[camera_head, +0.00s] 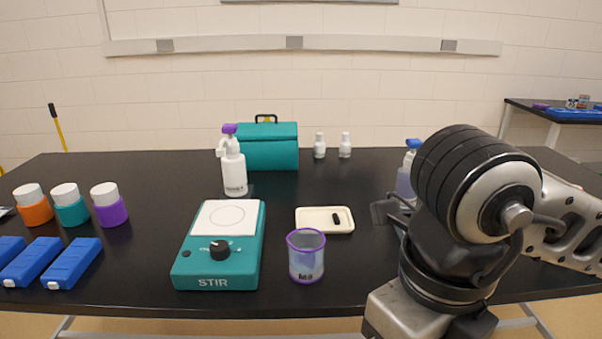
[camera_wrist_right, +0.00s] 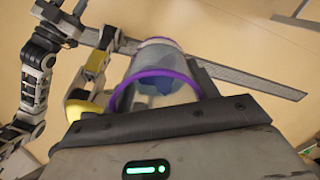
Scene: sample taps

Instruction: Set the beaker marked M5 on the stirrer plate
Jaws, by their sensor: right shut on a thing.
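A clear beaker (camera_head: 306,258) with a purple rim stands upright on the black table, right of the stirrer plate. Its dark mark starts with M; the second character is too small to be sure of. The teal stirrer plate (camera_head: 190,268) has a bare white top, a black knob and the word STIR. In the right wrist view my right gripper (camera_wrist_right: 152,98) is shut on a purple-rimmed beaker (camera_wrist_right: 160,75), with pale floor behind it. No mark is readable on that one. In the head view the right gripper's fingers are hidden or out of frame.
A white tray (camera_head: 310,229) with a small black bar lies behind the beaker. A spray bottle (camera_head: 234,172) and teal case (camera_head: 268,152) stand behind the stirrer plate. Coloured jars (camera_head: 72,212) and blue boxes (camera_head: 70,265) are at left. Another spray bottle (camera_head: 405,184) stands by my right arm.

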